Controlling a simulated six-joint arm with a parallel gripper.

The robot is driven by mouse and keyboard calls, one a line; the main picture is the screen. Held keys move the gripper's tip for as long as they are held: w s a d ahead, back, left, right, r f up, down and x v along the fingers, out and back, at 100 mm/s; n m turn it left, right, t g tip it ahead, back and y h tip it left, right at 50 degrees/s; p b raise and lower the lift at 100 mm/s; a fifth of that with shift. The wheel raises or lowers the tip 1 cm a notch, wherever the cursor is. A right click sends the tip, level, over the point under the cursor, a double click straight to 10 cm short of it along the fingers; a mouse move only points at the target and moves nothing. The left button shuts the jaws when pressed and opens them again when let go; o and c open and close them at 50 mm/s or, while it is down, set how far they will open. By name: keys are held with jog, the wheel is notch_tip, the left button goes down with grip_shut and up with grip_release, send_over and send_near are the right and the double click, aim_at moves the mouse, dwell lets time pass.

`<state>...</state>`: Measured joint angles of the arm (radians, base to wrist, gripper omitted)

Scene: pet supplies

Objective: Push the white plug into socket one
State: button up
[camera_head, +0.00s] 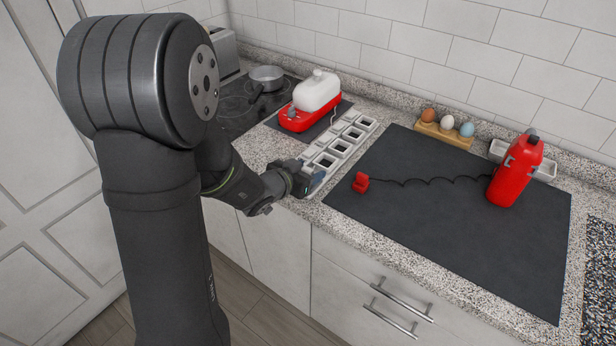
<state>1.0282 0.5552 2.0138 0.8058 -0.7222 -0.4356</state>
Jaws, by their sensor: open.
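A grey strip of several square sockets (341,146) runs across the counter, from the near edge towards the back. I cannot read any numbers, so I cannot tell which is socket one. My gripper (311,181) is open at the strip's near end, low over the counter's front edge, and hides part of that end. I cannot make out the white plug; it may be hidden by my gripper. A white-topped red appliance (315,98) stands behind the strip, with a thin cord at its right side. A red plug (360,182) lies right of the strip.
A dark mat (450,235) covers the right counter, with a red bottle-shaped device (515,172) joined to the red plug by a wavy cord. An egg holder (444,134) stands at the back. A pan (267,77) sits on the hob at left.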

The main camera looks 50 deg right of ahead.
aim_at(308, 169)
jog(key=shift+d+f, duration=0.15)
jog(key=shift+d, duration=0.05)
jog(key=c, duration=1.1)
jog(key=shift+o, duration=0.2)
jog(key=shift+r, duration=0.2)
jog(key=shift+r, duration=0.65)
notch_tip(308, 169, up, 3)
jog(key=shift+f, duration=0.15)
jog(key=s+a+r, duration=0.2)
jog(key=s+r, duration=0.5)
jog(key=s, duration=0.4)
jog(key=w+d+f, duration=0.2)
jog(key=w+d, duration=0.8)
jog(key=w, duration=0.1)
jog(key=shift+d+f, duration=0.25)
jog(key=shift+f, duration=0.1)
